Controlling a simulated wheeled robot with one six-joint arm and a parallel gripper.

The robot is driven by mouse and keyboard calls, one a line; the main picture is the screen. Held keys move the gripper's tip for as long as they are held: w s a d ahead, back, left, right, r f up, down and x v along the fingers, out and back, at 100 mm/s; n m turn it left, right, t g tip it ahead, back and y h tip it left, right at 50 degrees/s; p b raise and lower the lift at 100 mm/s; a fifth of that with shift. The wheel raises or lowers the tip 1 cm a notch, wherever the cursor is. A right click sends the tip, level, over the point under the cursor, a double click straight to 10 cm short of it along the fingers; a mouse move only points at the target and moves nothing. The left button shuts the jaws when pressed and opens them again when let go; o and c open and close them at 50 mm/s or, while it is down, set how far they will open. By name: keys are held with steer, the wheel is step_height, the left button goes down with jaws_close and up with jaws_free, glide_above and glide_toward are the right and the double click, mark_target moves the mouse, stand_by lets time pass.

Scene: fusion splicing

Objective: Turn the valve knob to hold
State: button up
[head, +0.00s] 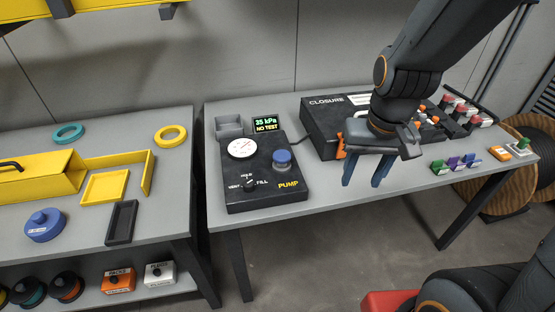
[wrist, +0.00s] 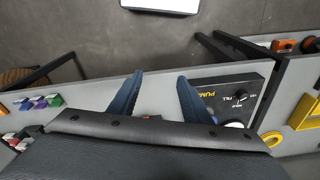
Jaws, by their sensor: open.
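The valve knob (head: 249,185) is a small black knob with a white pointer on the black pump box (head: 240,204), among the labels VENT, HOLD and FILL. Its exact pointing direction is too small to tell. The knob also shows in the wrist view (wrist: 239,97), right of the fingers. The box carries a round white gauge (head: 242,148), a blue button (head: 282,158) and a display (head: 266,125) reading 35 kPa, NO TEST. My gripper (head: 366,170) has blue fingers, is open and empty, and is apart from the knob, to its right above the table front.
The black closure box (head: 318,128) stands behind my gripper. Several coloured clips (head: 455,163) lie on the right of the table (head: 330,190). A grey bin (head: 229,126) sits behind the gauge. The left table holds yellow trays (head: 104,186) and a blue round piece (head: 44,225).

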steer(key=w+a+f+m+g+y+b, duration=0.1)
steer(key=w+a+f+m+y+b, duration=0.15)
steer(key=w+a+m, duration=0.5)
steer(key=m+g+y+b, duration=0.1)
steer(key=m+g, duration=0.1)
steer(key=m, duration=0.2)
glide_toward(249, 183)
steer(key=p+x, duration=0.1)
steer(key=x, duration=0.6)
steer(key=shift+f, duration=0.2)
steer(key=shift+a+f, duration=0.2)
steer(key=shift+f, duration=0.25)
steer(key=c, duration=1)
